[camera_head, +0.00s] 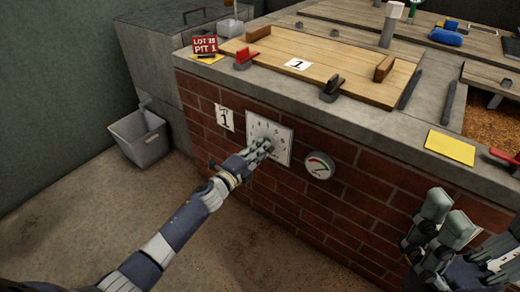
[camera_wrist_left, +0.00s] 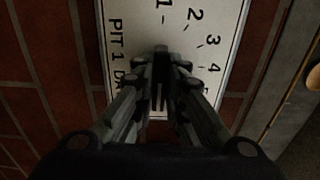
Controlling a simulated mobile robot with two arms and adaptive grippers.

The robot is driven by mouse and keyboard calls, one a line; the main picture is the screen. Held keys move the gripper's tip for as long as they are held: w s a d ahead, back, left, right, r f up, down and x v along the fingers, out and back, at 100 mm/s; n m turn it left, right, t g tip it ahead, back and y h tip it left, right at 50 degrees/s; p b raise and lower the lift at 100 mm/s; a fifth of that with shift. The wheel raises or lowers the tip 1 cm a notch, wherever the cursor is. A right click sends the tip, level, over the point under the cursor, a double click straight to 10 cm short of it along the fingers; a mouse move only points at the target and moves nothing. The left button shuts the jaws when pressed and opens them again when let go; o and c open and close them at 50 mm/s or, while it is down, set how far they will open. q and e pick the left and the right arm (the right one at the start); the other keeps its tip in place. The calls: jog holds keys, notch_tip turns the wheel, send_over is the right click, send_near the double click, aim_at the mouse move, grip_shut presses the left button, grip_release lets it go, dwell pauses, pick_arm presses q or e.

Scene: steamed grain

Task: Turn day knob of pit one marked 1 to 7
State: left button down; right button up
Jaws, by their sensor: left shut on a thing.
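The white day dial plate (camera_head: 282,154) of pit one is set in the brick wall, with numbers around its face. In the left wrist view the plate (camera_wrist_left: 222,28) reads "PIT 1" and shows the numbers 1 to 4 clearly. My left gripper (camera_head: 264,145) reaches the middle of the plate, and its fingers are shut on the day knob, which they hide. In the left wrist view the fingers (camera_wrist_left: 163,75) meet over the dial's centre. The knob's pointer cannot be seen. My right gripper (camera_head: 440,222) hangs in front of the wall at the right, away from the plate.
A round gauge (camera_head: 319,165) sits right of the plate, and a "1" label (camera_head: 224,118) left of it. Above are a wooden lid (camera_head: 310,62), a red "PIT 1" sign (camera_head: 205,44) and a yellow card (camera_head: 450,147). A grey bin (camera_head: 139,138) stands on the floor at left.

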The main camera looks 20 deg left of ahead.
pick_arm(q)
jog(key=shift+f, duration=0.1)
jog(key=c, duration=1.6)
grip_release()
jog(key=shift+c, duration=0.2)
jog(key=shift+s, duration=0.1)
jog(key=v, duration=1.2)
jog(key=shift+d, duration=0.1)
